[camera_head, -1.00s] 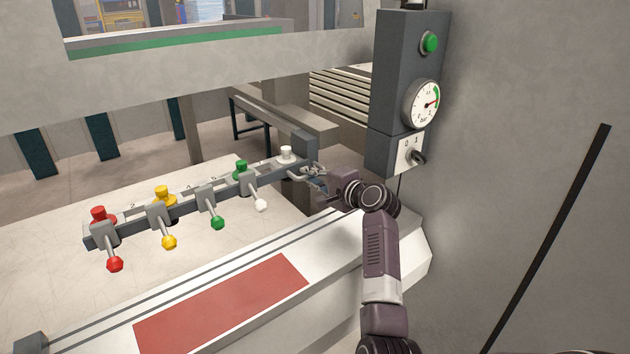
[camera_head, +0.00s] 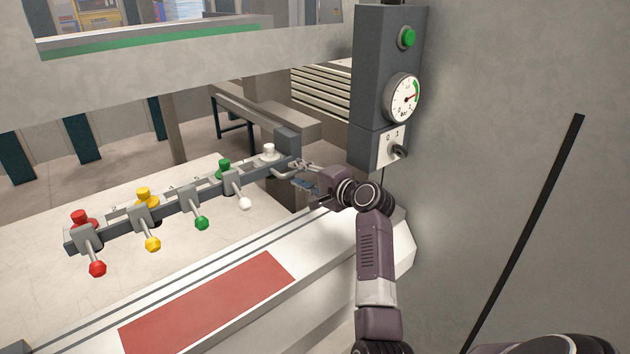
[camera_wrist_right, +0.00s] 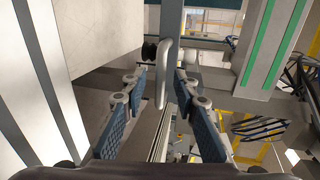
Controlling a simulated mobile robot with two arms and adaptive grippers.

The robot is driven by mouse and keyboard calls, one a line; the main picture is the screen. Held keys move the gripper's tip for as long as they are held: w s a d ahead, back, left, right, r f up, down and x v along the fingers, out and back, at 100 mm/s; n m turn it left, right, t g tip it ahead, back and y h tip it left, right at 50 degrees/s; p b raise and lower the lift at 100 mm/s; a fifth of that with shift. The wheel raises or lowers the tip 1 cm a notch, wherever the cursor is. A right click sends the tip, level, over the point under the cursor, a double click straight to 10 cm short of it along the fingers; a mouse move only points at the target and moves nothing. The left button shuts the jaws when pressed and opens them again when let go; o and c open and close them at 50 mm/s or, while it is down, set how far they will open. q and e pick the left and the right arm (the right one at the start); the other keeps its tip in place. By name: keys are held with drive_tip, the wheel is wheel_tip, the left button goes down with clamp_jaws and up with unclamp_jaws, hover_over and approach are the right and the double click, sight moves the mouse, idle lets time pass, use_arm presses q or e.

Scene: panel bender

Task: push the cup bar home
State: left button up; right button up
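The cup bar (camera_head: 187,206) is a dark grey bar lying slantwise over the pale table. It carries red, yellow, green and white cups, with grey clamps and coloured knobs along its front. A pale grey bent handle (camera_wrist_right: 165,75) sits at its right end; it shows as a small rod in the head view. My right gripper (camera_head: 297,174) is at that end, beside the handle. In the right wrist view the gripper (camera_wrist_right: 162,82) is open, with the handle between its spread blue-padded fingers and gaps on both sides. My left gripper is out of view.
A white ledge with a red panel (camera_head: 207,305) runs in front of the bar. A dark control box with a green button (camera_head: 407,37), a gauge (camera_head: 402,97) and a switch (camera_head: 399,152) stands right of the bar's end. A grey wall fills the right side.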

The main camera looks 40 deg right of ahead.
drive_tip(key=v, duration=0.9)
drive_tip(key=shift+s+r, duration=0.1)
drive_tip(key=shift+s, duration=0.1)
drive_tip(key=shift+o, duration=0.6)
